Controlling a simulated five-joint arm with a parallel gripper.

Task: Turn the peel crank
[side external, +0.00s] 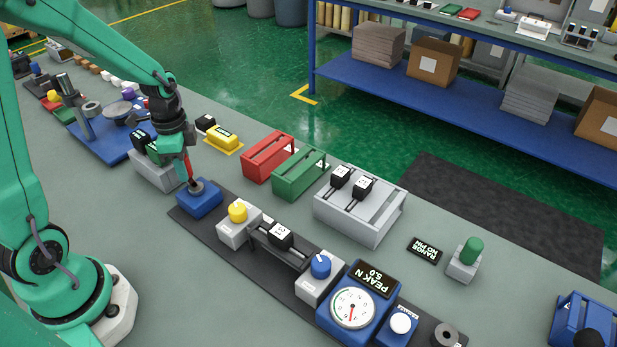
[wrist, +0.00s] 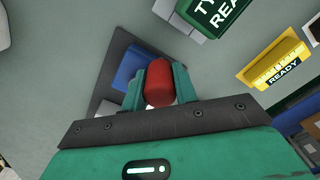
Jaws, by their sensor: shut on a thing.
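The peel crank has a red handle (side external: 190,171) on a grey hub (side external: 197,187), set on a blue block (side external: 203,203) at the left end of a black base plate. My gripper (side external: 187,162) comes down over the crank from above. In the wrist view the red handle (wrist: 159,80) sits between the two green fingers, which are shut on it. The blue block (wrist: 131,66) shows behind the left finger. The crank's arm and hub are hidden in the wrist view.
On the base plate (side external: 189,216) stand a yellow knob (side external: 238,211), a black block (side external: 281,234), a blue knob (side external: 320,265) and a gauge (side external: 352,308). Red (side external: 267,157) and green (side external: 299,174) racks and a yellow display (side external: 223,137) stand behind. The bench front is clear.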

